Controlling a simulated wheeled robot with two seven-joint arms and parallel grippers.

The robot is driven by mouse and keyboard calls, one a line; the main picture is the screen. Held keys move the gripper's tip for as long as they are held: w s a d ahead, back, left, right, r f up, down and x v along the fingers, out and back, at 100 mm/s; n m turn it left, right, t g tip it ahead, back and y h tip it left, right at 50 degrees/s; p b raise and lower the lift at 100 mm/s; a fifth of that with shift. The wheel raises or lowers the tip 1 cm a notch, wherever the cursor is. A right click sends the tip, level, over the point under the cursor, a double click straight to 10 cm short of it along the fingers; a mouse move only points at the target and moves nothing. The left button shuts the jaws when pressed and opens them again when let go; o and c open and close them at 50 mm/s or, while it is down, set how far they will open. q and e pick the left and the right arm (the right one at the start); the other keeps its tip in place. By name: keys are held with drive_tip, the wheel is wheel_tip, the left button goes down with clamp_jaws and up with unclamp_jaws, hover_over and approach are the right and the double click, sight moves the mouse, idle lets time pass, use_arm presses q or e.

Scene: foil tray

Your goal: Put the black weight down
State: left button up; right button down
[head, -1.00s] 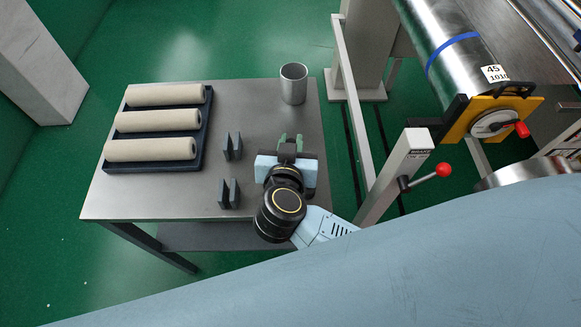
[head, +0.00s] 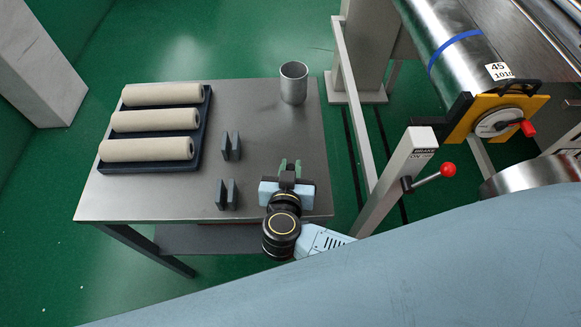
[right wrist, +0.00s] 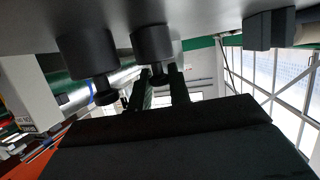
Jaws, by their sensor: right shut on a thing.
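My right gripper (head: 290,167) is over the near right corner of the grey metal table (head: 262,130), fingers pointing away from me. In the right wrist view its two fingers (right wrist: 159,72) are closed about the narrow knobbed end of a black weight (right wrist: 152,42). That view looks upside down, and the weight's broad end meets or nearly meets the grey surface; I cannot tell if it touches. A second dark knobbed cylinder (right wrist: 86,52) stands beside it. In the head view the weight is mostly hidden by the gripper. My left gripper is not in view.
A dark rack (head: 205,125) with three beige rolls (head: 155,121) lies at the table's left. Two dark slotted blocks (head: 231,146) stand left of the gripper. A metal cup (head: 293,84) stands at the back. The brake post (head: 398,175) with a red-knobbed lever is to the right.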

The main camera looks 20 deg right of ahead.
drive_tip(key=c, duration=1.6)
unclamp_jaws()
drive_tip(key=shift+f, duration=0.1)
drive_tip(key=shift+r, duration=0.2)
drive_tip(key=p+v, duration=0.1)
drive_tip(key=v, duration=1.1)
